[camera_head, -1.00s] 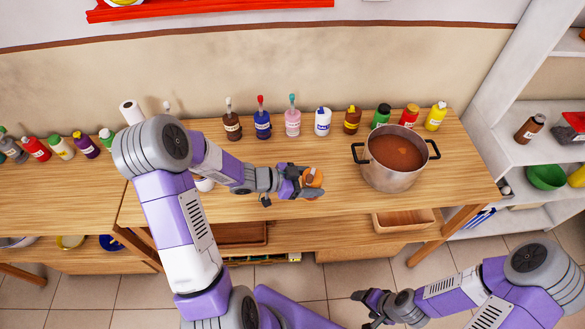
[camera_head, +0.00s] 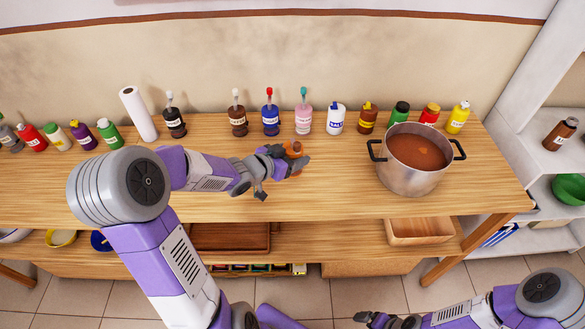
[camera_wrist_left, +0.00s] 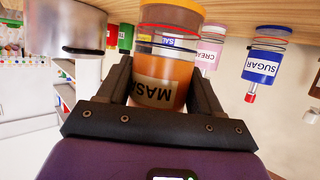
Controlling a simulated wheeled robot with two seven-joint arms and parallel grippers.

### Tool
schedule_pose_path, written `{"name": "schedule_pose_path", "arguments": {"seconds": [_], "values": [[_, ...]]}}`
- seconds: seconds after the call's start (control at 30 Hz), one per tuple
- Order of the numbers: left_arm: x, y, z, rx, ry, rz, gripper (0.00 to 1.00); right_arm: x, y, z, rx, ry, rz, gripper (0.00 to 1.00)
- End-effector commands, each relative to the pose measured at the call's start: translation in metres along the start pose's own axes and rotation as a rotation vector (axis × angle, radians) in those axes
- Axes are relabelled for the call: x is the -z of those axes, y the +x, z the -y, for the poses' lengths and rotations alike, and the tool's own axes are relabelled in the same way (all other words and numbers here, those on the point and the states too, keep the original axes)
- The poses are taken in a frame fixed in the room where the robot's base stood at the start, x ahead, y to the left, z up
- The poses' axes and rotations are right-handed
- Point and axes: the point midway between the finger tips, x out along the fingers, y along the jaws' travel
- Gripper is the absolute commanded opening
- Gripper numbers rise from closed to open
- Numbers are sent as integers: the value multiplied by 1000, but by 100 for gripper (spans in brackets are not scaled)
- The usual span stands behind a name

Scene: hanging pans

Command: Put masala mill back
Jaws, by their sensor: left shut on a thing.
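The masala mill is the orange jar with a label starting "MAS" (camera_wrist_left: 160,92) in the left wrist view. Its brown end is toward the table side of that view. In the head view it is a small orange-brown shape (camera_head: 294,148), partly hidden by the fingers. My left gripper (camera_head: 298,158) is shut on it, with one dark finger on each side in the wrist view (camera_wrist_left: 162,80). It holds the mill in front of the bottle row, near the pink bottle (camera_head: 303,120). My right gripper (camera_head: 372,319) is low at the bottom edge, far from the mill; its fingers are unclear.
A row of bottles lines the wall, including blue sugar (camera_head: 270,120), white salt (camera_head: 336,119) and brown (camera_head: 238,121) ones. A wider gap lies between the black bottle (camera_head: 175,123) and the brown one. A soup pot (camera_head: 412,183) stands to the right.

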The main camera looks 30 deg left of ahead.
Motion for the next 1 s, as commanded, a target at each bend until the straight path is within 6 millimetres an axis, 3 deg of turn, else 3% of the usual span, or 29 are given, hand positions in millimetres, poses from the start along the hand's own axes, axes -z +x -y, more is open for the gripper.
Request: {"name": "schedule_pose_path", "arguments": {"seconds": [0.03,0.2,0.63,0.67,0.7,0.83,1.0], "values": [[-14,6,0,-1,-3,3,31,0,9,-4,0,0,0,94],[-34,14,0,-1,-2,0,31,1,20,-8,0,0,0,94],[-38,16,0,-1,0,0,31,1,22,-8,0,0,0,94],[-38,16,0,-1,-1,1,67,1,22,-8,0,0,0,94],[-37,15,0,-1,-1,1,73,1,22,-8,0,0,0,94],[-37,15,0,-1,0,1,91,1,21,-8,0,0,0,94],[-37,15,0,-1,0,1,91,1,21,-8,0,0,0,94]]}}
